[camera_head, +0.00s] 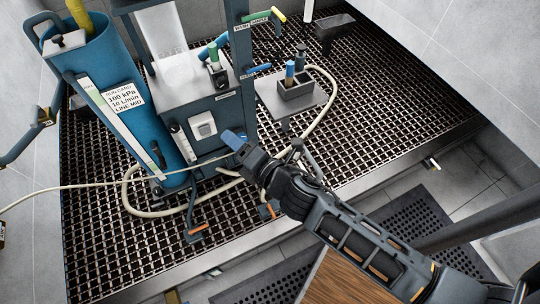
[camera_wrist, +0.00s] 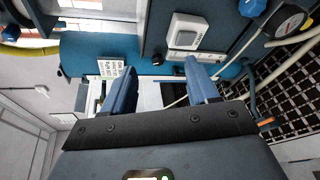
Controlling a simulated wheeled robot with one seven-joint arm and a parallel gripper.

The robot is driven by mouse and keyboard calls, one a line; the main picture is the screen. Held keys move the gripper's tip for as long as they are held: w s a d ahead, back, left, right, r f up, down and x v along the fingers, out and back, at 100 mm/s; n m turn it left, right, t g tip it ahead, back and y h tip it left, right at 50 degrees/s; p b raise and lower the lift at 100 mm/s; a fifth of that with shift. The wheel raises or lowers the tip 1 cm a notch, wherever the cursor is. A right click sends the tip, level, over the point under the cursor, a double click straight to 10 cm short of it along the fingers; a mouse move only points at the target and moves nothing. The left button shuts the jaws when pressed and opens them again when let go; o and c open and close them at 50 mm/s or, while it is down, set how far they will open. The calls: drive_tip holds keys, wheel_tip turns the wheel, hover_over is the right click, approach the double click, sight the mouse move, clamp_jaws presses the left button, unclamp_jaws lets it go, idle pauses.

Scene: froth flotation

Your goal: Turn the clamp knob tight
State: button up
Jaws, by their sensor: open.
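My gripper (camera_head: 232,140) is in front of the grey flotation machine, with its blue fingers pointing up and left towards the blue column. In the wrist view my gripper (camera_wrist: 160,68) is open, with two blue fingers apart and nothing between them. A small dark fitting (camera_head: 157,154) sits on the pale strip along the blue column (camera_head: 150,110); I cannot tell whether it is the clamp knob. The wrist view shows the blue column (camera_wrist: 80,52) lying across the picture beyond the fingers. A small dark part shows near the fingertips, too small to identify.
The grey machine (camera_head: 205,105) stands right of the column. A small tray stand (camera_head: 315,97) with bottles is behind my gripper. A cream hose (camera_head: 150,213) loops over the dark grating (camera_head: 400,75). A wooden top (camera_head: 340,280) and black mat (camera_head: 405,220) lie at the front.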

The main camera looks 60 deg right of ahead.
drive_tip(key=s+a+r+m+t+p, duration=0.1)
drive_tip(key=s+r+m, duration=0.3)
drive_tip(key=m, duration=0.4)
drive_tip(key=s+a+r+m+y+p, duration=0.1)
drive_tip(key=s+a+r+m+p, duration=0.2)
drive_tip(key=s+m, duration=0.4)
drive_tip(key=shift+s+r+m+t, duration=0.2)
drive_tip(key=shift+r+m+t, duration=0.2)
drive_tip(key=shift+r+m, duration=0.65)
drive_tip(key=shift+f, duration=0.2)
drive_tip(key=m+g+h+p, duration=0.1)
drive_tip(key=m+h+p, duration=0.3)
drive_tip(key=m+h, duration=0.15)
approach(224, 84)
drive_tip(key=shift+g+h, duration=0.3)
drive_tip(key=shift+h, duration=0.25)
drive_tip(key=x, duration=0.2)
drive_tip(key=b+x, duration=0.1)
drive_tip(key=x, duration=0.2)
drive_tip(key=b+x, duration=0.1)
drive_tip(key=x, duration=0.2)
drive_tip(key=shift+w+a, duration=0.15)
drive_tip(key=shift+w, duration=0.25)
